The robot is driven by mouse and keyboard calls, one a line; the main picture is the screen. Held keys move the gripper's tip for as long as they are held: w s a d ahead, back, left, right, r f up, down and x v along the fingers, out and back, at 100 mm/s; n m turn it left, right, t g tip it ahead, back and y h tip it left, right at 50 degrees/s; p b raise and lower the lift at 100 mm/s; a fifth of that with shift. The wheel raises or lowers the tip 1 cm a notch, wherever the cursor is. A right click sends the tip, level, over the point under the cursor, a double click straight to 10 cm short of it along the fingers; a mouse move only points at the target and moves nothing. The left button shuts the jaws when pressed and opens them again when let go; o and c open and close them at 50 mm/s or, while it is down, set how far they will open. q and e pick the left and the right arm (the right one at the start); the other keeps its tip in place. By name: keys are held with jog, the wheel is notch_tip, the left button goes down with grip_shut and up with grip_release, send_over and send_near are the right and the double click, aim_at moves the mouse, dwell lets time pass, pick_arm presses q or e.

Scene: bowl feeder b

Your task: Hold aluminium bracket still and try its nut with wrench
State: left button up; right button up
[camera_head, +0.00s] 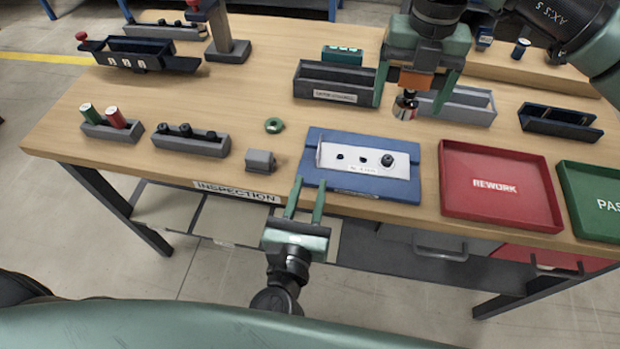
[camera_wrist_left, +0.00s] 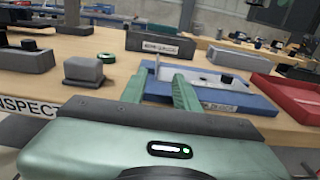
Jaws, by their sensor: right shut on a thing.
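The aluminium bracket (camera_head: 350,168), a pale plate with dark holes, lies in a blue fixture (camera_head: 410,195) at the table's front. A dark nut (camera_head: 387,160) sits near its right end. The bracket also shows in the left wrist view (camera_wrist_left: 205,78). My left gripper (camera_head: 308,188) is open and empty at the fixture's front left corner, its fingers pointing at the bracket's left end; contact cannot be told. My right gripper (camera_head: 414,92) is shut on the wrench (camera_head: 416,80), an orange body with a metal socket, held above and behind the bracket, apart from the nut.
A red REWORK tray (camera_head: 453,205) and a green tray (camera_head: 570,205) stand to the right. A grey block (camera_head: 260,161), a green ring (camera_head: 273,125) and a small-parts holder (camera_head: 190,146) are to the left. A grey bin (camera_head: 334,94) stands behind the fixture.

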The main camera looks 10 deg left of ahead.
aim_at(319, 145)
pick_arm(q)
jog(key=w, duration=1.2)
jog(key=shift+f, duration=0.2)
jog(key=shift+c, duration=0.3)
grip_shut()
dwell(2.3)
